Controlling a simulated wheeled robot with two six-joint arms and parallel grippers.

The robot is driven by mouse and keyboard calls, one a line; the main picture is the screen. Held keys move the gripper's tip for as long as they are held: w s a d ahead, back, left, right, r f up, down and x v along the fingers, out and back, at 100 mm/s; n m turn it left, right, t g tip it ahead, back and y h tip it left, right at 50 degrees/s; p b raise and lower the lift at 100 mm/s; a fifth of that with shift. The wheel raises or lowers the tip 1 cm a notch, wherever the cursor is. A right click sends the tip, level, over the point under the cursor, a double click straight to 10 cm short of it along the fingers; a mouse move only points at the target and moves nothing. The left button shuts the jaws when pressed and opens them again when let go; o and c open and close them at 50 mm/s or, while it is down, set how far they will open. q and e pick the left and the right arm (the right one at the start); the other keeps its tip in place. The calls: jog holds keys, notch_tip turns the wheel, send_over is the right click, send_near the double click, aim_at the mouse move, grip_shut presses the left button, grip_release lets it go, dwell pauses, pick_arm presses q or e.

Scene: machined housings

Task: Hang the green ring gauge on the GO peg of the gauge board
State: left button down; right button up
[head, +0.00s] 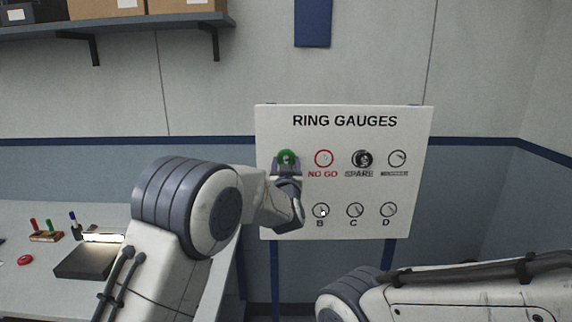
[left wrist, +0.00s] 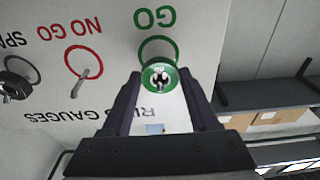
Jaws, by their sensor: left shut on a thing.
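The green ring gauge (head: 287,157) is at the upper left of the white gauge board (head: 345,225), at the GO place. My left gripper (left wrist: 160,88) is shut on the gauge, with a finger on each side, and faces the board. In the left wrist view the picture is upside down. There the green gauge (left wrist: 150,73) overlaps the printed green GO circle (left wrist: 143,52). A grey peg-like shape shows in the gauge's hole; I cannot tell how far it is through. In the head view my gripper hides the GO label.
A black ring (head: 362,159) is on the SPARE peg. The NO GO peg (left wrist: 84,73) stands bare beside the GO place. Lower pegs are marked B, C and D. A red ring (head: 25,260) lies on the table at left, near a small marker rack (head: 46,237).

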pick_arm(q)
jog(key=shift+r, duration=0.1)
jog(key=shift+c, duration=0.3)
grip_release()
jog(key=shift+s, duration=0.15)
